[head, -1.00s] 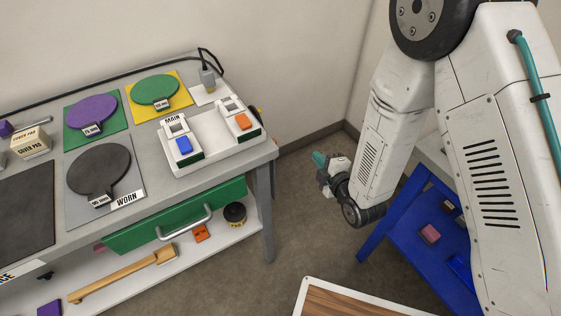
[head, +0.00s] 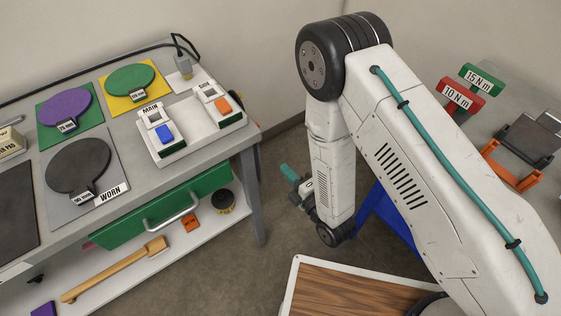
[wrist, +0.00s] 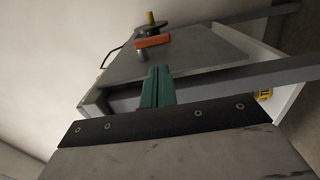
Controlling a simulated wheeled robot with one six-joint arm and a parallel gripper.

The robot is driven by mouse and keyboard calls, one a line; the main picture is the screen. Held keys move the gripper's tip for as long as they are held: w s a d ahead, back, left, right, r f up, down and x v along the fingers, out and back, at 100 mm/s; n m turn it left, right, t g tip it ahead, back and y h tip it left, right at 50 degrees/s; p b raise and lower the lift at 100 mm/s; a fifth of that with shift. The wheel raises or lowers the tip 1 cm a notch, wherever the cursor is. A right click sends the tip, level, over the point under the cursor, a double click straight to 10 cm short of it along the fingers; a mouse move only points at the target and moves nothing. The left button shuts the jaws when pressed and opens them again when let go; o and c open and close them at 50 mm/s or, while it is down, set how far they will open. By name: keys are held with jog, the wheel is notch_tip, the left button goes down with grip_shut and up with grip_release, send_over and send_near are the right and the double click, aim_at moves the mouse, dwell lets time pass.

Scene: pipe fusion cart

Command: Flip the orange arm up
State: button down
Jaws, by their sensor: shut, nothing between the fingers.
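My gripper (head: 289,172) hangs low in the head view, at the end of my folded arm, between the left bench and a blue stand. Its teal fingers (wrist: 157,88) are together and empty in the wrist view. An orange bar-like piece (wrist: 152,41) shows beyond the fingertips in the wrist view, apart from them, on a grey surface. In the head view an orange frame (head: 518,181) lies low beside a dark plate on the right-hand bench. I cannot tell whether these two orange pieces are the same thing, or which is the orange arm.
The left bench (head: 200,168) carries coloured discs and a white switch box (head: 190,130). A green drawer (head: 165,208) with a handle is below. Red and green torque signs (head: 460,97) stand on the right bench. A blue stand (head: 385,222) is behind my arm. A wood-topped surface (head: 350,292) is in front.

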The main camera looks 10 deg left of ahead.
jog(key=x, duration=1.2)
jog(key=shift+w+a, duration=0.2)
jog(key=shift+w+a+f, duration=0.45)
jog(key=shift+a+f, duration=0.05)
jog(key=s+d+f, duration=0.4)
jog(key=s+d, duration=0.4)
jog(key=d, duration=0.2)
jog(key=shift+s, duration=0.4)
jog(key=shift+d, duration=0.1)
